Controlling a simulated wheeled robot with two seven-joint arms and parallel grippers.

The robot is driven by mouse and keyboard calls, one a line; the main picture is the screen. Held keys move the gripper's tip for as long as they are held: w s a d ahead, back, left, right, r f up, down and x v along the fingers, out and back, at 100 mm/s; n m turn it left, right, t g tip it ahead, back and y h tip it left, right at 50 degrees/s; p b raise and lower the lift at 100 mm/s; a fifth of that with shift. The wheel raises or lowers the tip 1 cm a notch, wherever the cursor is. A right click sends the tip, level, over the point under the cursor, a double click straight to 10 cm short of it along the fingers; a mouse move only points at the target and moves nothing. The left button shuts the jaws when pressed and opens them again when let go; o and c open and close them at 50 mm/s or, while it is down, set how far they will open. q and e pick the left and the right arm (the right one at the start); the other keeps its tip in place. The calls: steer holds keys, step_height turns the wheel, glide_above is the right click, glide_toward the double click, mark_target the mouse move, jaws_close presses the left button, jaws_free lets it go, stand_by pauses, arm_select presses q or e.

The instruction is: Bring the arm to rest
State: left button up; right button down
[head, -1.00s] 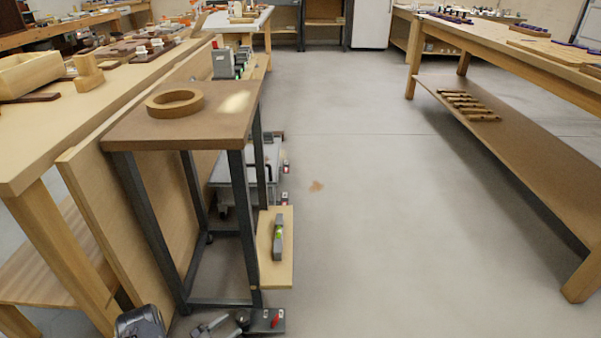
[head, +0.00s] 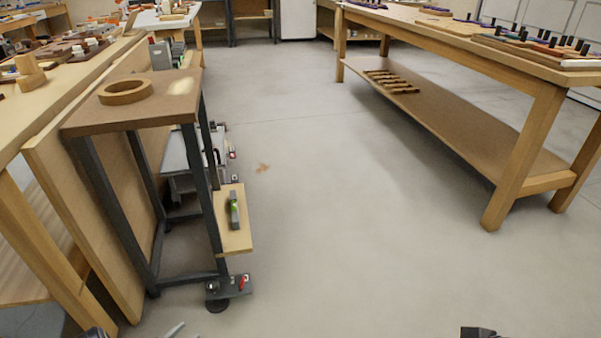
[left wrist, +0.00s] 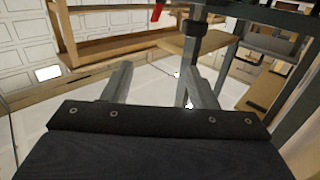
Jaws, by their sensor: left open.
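My left gripper (head: 176,330) barely shows at the bottom edge of the head view, low in front of the metal-legged stand. In the left wrist view its two grey fingers (left wrist: 160,88) are spread apart with nothing held between them. A dark part of my left arm shows at the bottom left of the head view. A dark piece at the bottom right edge looks like part of my right arm; my right gripper cannot be seen.
The stand (head: 140,115) carries a wooden ring (head: 125,99) and sits beside a long bench at left. A low board (head: 238,240) sticks out from it. A long two-level table (head: 450,130) stands at right. The floor (head: 340,220) between is clear.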

arm_select(q)
steer(key=w+a+r+n+y, duration=0.1)
steer(key=w+a+r+y, duration=0.3)
steer(key=w+a+r, duration=0.3)
steer(key=w+a+r+n+y, duration=0.1)
steer(key=w+a+r+y, duration=0.3)
steer(key=r, duration=0.5)
step_height(320, 180, up, 21)
steer(key=a+n+g+y+p, duration=0.1)
steer(key=a+n+g+y, duration=0.15)
steer(key=n+y, duration=0.2)
steer(key=s+d+r+n+g+h, duration=0.2)
steer(key=s+d+r+n+g, duration=0.1)
steer(key=s+d+r, duration=0.9)
steer(key=s+d+f+m+g+h+p, duration=0.1)
steer(key=s+d+g+h, duration=0.1)
steer(key=s+d, duration=0.75)
steer(key=s+d+g+h+p, duration=0.1)
steer(key=s+d+g+h, duration=0.15)
steer(key=s+d, duration=0.75)
steer(key=s+a+r+p, duration=0.1)
steer(key=r+p, duration=1.7)
steer(key=r, duration=0.1)
steer(key=s+a+r+p, duration=0.1)
steer(key=s+r+p, duration=0.1)
steer(key=r+p, duration=1.7)
steer(key=shift+a+t+p, duration=0.25)
steer(key=shift+t+p, duration=0.05)
steer(key=shift+f+m, duration=0.1)
steer(key=shift+m, duration=0.15)
